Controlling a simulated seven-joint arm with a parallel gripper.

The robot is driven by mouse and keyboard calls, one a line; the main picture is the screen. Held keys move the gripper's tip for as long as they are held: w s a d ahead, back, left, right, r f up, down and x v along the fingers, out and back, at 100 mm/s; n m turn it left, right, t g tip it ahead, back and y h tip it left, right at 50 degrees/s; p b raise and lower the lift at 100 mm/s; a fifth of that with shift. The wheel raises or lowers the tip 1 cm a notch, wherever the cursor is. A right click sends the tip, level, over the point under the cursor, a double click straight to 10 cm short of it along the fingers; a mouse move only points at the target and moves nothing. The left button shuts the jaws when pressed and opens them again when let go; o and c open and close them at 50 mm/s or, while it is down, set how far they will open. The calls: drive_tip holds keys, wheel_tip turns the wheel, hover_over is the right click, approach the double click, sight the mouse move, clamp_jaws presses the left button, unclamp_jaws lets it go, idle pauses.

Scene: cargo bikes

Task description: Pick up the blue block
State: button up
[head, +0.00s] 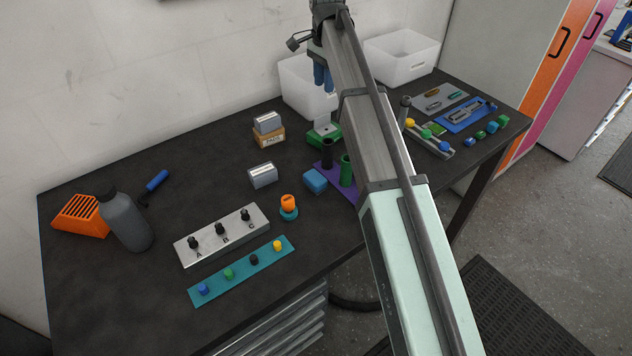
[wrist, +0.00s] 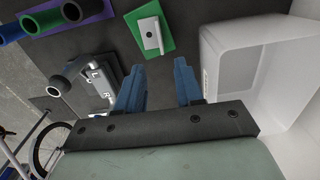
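Small dark-blue blocks (head: 470,142) also lie in a row with green ones at the table's right. My gripper (head: 323,77) has blue fingers and is above the back of the table, in front of a white bin. In the wrist view my gripper (wrist: 160,82) is open, with nothing between its fingers.
White bins (head: 400,56) stand at the back; one wall (wrist: 270,70) is close right of my fingers in the wrist view. Black and green (head: 346,170) upright cylinders stand on the purple plate. Stacked boxes (head: 268,130) stand left of my gripper.

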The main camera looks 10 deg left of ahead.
drive_tip(key=o, duration=0.4)
drive_tip(key=shift+c, duration=0.2)
drive_tip(key=n, duration=1.9)
hover_over(315, 176)
wheel_tip(315, 176, down, 3)
drive_tip(key=f, duration=0.7)
drive_tip(key=shift+s+d+f, duration=0.1)
drive_tip(key=shift+d+f, duration=0.1)
drive_tip(key=shift+d, duration=0.1)
drive_tip(key=shift+a+f, duration=0.15)
drive_tip(key=shift+f, duration=1.35)
drive_tip(key=shift+a+f, duration=0.1)
drive_tip(key=shift+f, duration=1.4)
